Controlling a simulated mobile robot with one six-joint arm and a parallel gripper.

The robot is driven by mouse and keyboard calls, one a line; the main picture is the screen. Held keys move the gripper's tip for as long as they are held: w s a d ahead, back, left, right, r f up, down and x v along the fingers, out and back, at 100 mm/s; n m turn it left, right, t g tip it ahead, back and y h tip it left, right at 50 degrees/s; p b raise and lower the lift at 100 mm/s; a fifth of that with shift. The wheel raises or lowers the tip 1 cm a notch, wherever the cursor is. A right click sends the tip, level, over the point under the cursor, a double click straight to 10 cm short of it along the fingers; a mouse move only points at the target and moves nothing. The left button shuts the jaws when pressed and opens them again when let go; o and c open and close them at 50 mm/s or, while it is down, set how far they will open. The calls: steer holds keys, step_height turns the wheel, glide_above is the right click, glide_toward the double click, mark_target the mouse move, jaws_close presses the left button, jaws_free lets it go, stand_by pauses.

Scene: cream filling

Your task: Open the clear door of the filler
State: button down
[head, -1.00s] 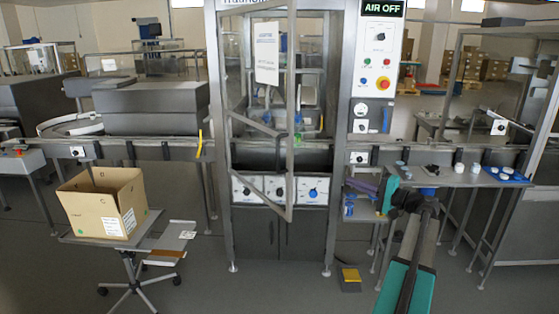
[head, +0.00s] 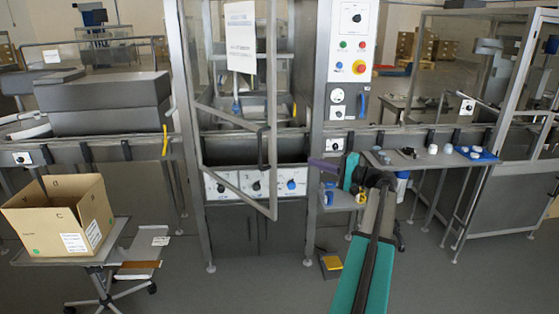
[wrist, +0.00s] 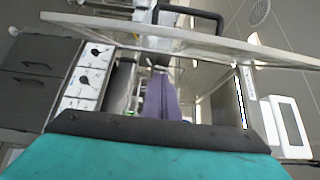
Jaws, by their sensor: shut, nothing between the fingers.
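The clear door (head: 236,110) of the filler stands partly open in the head view, hinged at the left. Its lower frame slants out toward me. Its dark handle (head: 262,150) is on the free edge; the door frame (wrist: 140,37) and handle (wrist: 190,12) also show across the top of the wrist view. My gripper (head: 312,163) is to the right of the door's free edge, in front of the filler's right post. Its purple fingers (wrist: 162,95) are shut and empty, apart from the handle. I cannot tell the exact gap to the door.
The filler's knob panel (head: 256,185) is behind the door's lower part. The control column (head: 349,60) and a side table (head: 425,162) with small items stand to the right. A cardboard box (head: 60,217) on a wheeled stand is at the left.

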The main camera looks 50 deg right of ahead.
steer(key=shift+w+a, duration=0.2)
steer(key=shift+w, duration=0.1)
steer(key=w+a+p, duration=0.5)
steer(key=w+a, duration=0.1)
steer(key=w, duration=0.3)
steer(key=shift+w, duration=0.35)
stand_by(0.6)
steer(key=shift+a, duration=0.1)
stand_by(0.4)
